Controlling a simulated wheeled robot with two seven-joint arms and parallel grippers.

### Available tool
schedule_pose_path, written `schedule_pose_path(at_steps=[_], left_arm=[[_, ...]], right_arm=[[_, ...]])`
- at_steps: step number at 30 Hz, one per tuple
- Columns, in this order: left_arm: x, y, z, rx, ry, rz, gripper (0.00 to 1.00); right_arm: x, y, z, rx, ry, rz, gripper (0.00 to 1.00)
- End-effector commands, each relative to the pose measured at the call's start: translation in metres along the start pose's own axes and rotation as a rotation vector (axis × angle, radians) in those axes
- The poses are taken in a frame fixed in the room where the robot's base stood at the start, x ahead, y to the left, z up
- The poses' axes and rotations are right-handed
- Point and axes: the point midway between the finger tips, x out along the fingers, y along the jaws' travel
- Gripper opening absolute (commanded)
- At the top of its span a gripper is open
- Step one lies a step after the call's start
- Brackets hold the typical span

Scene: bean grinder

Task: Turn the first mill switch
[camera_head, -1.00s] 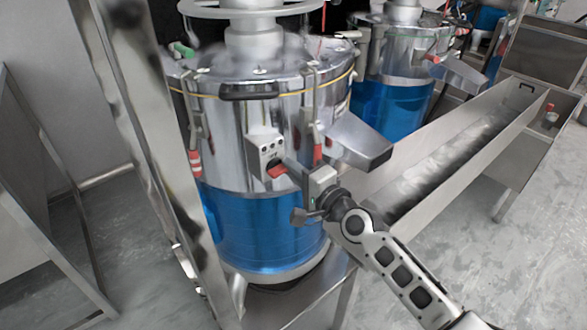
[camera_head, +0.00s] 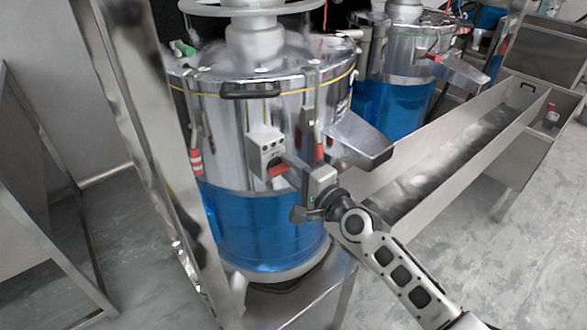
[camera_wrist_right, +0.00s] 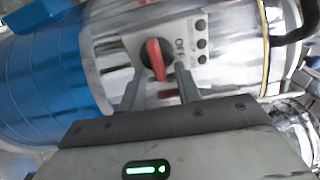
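The first mill is a shiny steel drum (camera_head: 225,135) with a blue lower part (camera_head: 260,232), in the middle of the head view. Its switch box (camera_head: 262,146) is a small pale box on the front, with a red knob (camera_head: 279,170) low on it. In the right wrist view the red knob (camera_wrist_right: 155,60) is on a pale panel marked OFF, beside several dark buttons. My right gripper (camera_head: 287,164) is at the switch box. In the wrist view its two fingers (camera_wrist_right: 158,76) are apart on either side of the knob; contact cannot be told. My left gripper is not in view.
A second mill (camera_head: 392,102) stands behind to the right. A metal spout (camera_head: 358,143) sticks out right of the switch, above a long steel trough (camera_head: 465,150). A steel post (camera_head: 150,150) stands close on the left. Grey floor (camera_head: 520,270) is open at the right.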

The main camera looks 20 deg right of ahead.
Motion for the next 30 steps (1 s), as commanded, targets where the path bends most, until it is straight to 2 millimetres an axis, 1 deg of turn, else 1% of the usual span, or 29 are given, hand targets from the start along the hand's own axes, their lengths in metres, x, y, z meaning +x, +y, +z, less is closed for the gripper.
schedule_pose_path(at_steps=[8, 11, 14, 24, 27, 30], left_arm=[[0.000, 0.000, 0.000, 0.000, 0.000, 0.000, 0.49], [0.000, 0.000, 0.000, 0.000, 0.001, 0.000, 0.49], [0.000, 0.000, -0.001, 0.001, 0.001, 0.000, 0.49], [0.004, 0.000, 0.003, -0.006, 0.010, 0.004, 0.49], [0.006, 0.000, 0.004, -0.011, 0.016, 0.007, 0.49], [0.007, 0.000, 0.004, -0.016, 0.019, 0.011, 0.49]], right_arm=[[-0.002, 0.000, -0.002, -0.003, 0.004, -0.001, 0.33], [-0.009, 0.001, -0.002, -0.002, 0.004, 0.001, 0.33], [-0.025, 0.001, -0.002, -0.003, 0.004, 0.001, 0.33], [-0.107, 0.003, -0.001, -0.005, 0.001, 0.004, 0.33], [-0.128, 0.003, -0.001, -0.005, 0.001, 0.003, 0.33], [-0.143, 0.003, 0.000, -0.004, 0.000, 0.003, 0.33]])
